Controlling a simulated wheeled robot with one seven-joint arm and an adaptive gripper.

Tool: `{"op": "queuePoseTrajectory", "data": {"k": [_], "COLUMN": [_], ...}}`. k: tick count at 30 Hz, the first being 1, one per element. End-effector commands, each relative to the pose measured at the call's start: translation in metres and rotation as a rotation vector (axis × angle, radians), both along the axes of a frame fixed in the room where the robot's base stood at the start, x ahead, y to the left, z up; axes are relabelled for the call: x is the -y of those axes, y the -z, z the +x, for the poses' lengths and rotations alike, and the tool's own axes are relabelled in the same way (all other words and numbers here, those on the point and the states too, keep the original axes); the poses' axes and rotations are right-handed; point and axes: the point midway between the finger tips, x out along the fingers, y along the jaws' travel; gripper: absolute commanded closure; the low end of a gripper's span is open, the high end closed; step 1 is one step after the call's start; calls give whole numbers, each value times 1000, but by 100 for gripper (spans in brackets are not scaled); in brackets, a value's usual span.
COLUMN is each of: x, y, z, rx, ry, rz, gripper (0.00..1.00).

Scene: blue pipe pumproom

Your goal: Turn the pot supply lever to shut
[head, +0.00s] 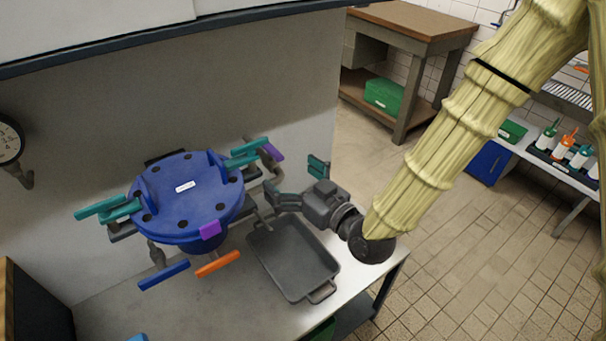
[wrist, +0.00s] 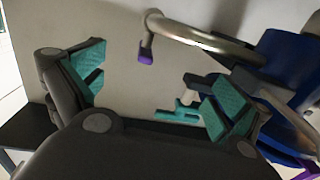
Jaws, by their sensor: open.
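A blue round pot lid (head: 186,190) with a small white label sits on pipework on the bench. Around it are teal handles at left (head: 100,207) and right (head: 245,154), a purple-tipped lever (head: 272,151), a blue lever (head: 164,275) and an orange lever (head: 217,264). I cannot tell which is the pot supply lever. My gripper (head: 292,180) is open and empty, right of the pot. In the wrist view, a purple-tipped piece on a curved pipe (wrist: 146,54) and a teal handle (wrist: 177,116) show beyond the open jaws (wrist: 155,88), apparently untouched.
A grey tray (head: 294,258) lies on the metal bench under and in front of my gripper. A wall panel (head: 240,95) stands behind the pot. A gauge (head: 8,140) is at far left. Tiled floor right of the bench is open.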

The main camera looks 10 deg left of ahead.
Motion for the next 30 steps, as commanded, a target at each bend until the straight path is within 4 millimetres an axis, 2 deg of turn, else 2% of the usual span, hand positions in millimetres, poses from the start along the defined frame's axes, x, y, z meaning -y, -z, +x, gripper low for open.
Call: {"op": "queuePoseTrajectory", "data": {"k": [1,3,7,11,15,20,23,26,30], "x": [17,33,53,55,45,37,40,49,56], "y": [-2,-3,-4,-4,-1,0,0,-2,-3], "z": [-3,-10,-22,-31,-37,-38,-38,-38,-36], "rx": [-4,-4,-7,-6,-6,-6,-6,-6,-10], "ry": [7,7,7,4,-1,0,0,0,3], "rz": [9,19,25,18,2,-6,-4,6,22], "gripper": [0,0,0,0,0,0,0,15,40]}}
